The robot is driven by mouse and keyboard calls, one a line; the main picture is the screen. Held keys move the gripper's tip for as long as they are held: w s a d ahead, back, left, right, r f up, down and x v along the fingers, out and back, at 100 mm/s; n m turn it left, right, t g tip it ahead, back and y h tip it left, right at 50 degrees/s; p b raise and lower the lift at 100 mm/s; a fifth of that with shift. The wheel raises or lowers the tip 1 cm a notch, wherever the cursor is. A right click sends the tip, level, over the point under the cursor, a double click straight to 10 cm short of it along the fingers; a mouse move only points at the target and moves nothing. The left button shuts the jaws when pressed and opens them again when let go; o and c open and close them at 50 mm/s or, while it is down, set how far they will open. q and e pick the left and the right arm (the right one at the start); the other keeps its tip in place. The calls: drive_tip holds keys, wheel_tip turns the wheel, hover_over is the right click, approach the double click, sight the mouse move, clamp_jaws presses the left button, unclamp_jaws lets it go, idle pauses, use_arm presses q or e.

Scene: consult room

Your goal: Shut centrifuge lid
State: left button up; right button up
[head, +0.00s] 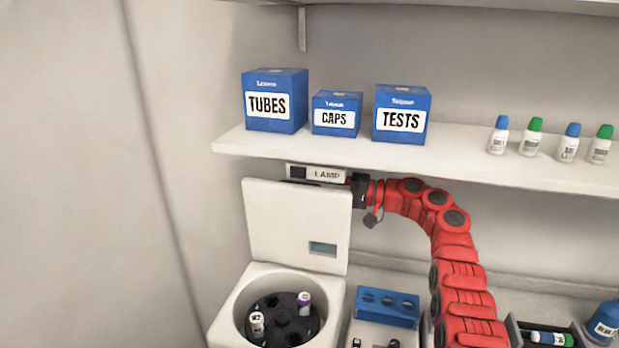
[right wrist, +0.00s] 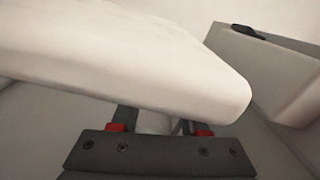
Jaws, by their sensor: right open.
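The white centrifuge (head: 228,316) stands at the lower left of the head view, with its lid (head: 285,222) raised upright at the back. The round rotor (head: 284,310) is exposed and holds a white-capped tube (head: 257,323) and a purple-capped tube (head: 304,303). My right gripper (head: 351,188) is open at the lid's top right corner. In the right wrist view, its fingers (right wrist: 160,128) pass beneath the white lid (right wrist: 130,60), which hides their tips. I cannot tell whether they touch it. My left gripper is not in view.
A blue tube rack (head: 387,307) stands right of the centrifuge.

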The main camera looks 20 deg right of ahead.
drive_tip(key=shift+x, duration=1.05)
drive_tip(key=shift+c, duration=0.2)
clamp_jaws()
drive_tip(key=shift+f, duration=0.1)
idle(0.4)
